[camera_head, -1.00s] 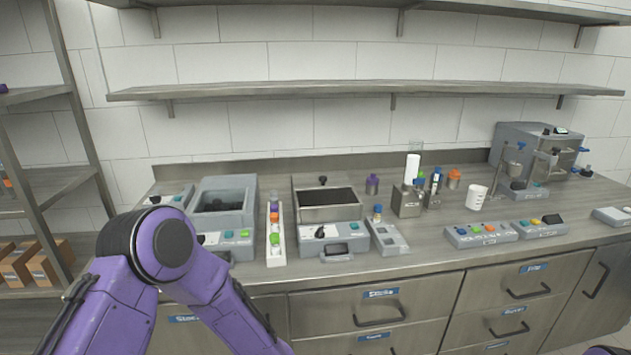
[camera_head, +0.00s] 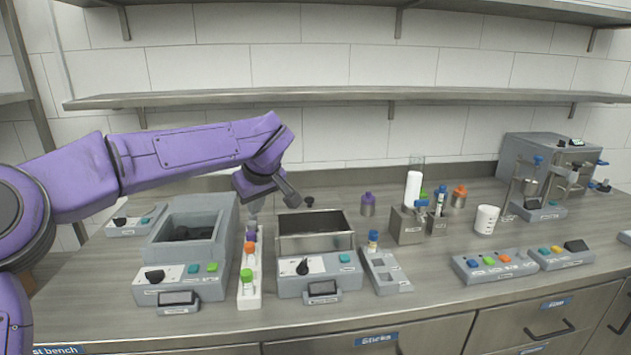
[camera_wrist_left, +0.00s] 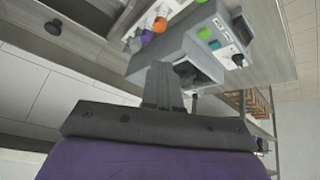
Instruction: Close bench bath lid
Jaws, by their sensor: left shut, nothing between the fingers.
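The bench bath with a metal basin (camera_head: 315,243) stands mid-bench, its top uncovered and its dark inside showing. A black knob (camera_head: 309,201) sticks up behind its back rim; it seems to be the lid's, but the lid plate is mostly hidden. In the left wrist view a dark knob (camera_wrist_left: 47,27) shows at upper left. A second grey bath (camera_head: 215,217), also open on top, stands to the left. My left gripper (camera_head: 290,196) is shut and empty, above and behind the gap between the baths, left of the knob. Its fingers show in the wrist view (camera_wrist_left: 163,85). My right gripper is out of view.
A white rack (camera_head: 251,295) with coloured-cap bottles stands between the baths. A grey holder (camera_head: 393,283) with a blue-cap bottle is to the right. A purple bottle (camera_head: 367,205) stands behind. A shelf (camera_head: 330,97) runs above the bench.

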